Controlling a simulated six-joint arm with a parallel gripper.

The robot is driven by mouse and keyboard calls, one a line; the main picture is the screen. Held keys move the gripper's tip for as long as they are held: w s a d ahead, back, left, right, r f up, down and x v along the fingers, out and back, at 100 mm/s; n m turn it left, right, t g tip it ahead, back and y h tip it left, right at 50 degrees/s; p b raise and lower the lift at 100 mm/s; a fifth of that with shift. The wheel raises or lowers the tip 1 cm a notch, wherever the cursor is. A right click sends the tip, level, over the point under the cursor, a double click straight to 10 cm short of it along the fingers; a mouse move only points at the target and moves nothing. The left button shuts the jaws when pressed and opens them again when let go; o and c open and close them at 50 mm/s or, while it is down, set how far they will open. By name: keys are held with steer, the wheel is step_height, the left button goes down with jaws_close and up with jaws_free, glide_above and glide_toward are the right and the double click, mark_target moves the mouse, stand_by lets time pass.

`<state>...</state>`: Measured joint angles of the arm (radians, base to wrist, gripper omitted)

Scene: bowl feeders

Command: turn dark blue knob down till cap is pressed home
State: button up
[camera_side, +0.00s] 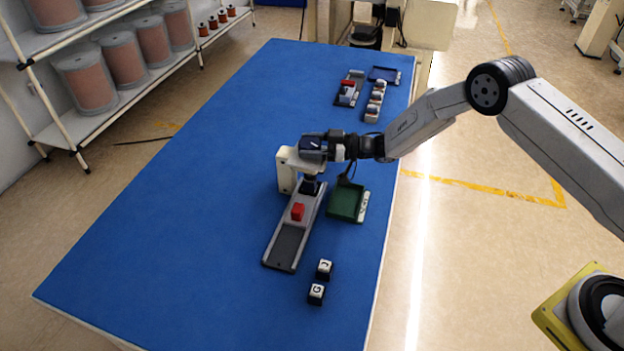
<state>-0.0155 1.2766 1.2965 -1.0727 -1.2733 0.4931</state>
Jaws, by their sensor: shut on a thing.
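A white press (287,168) stands at the head of a long grey track (285,245) on the blue table. The dark blue knob (311,142) is at the top of the press. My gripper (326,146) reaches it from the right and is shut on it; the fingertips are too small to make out. A dark press part (311,186) hangs below, over the upper end of the track. What lies directly under it is hidden, so I cannot tell how the cap sits. A red block (297,211) is on the track, just in front of the press.
A green tray (347,203) lies right of the press. The left table is clear.

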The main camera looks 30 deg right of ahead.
mark_target(320, 148)
steer(key=shift+r+m+t+h, duration=0.1)
steer(key=shift+m+t+h, duration=2.5)
steer(key=shift+t+h, duration=0.2)
steer(key=shift+h, duration=0.3)
steer(key=o, duration=1.1)
steer(key=shift+s, duration=0.15)
steer(key=shift+v, duration=3.75)
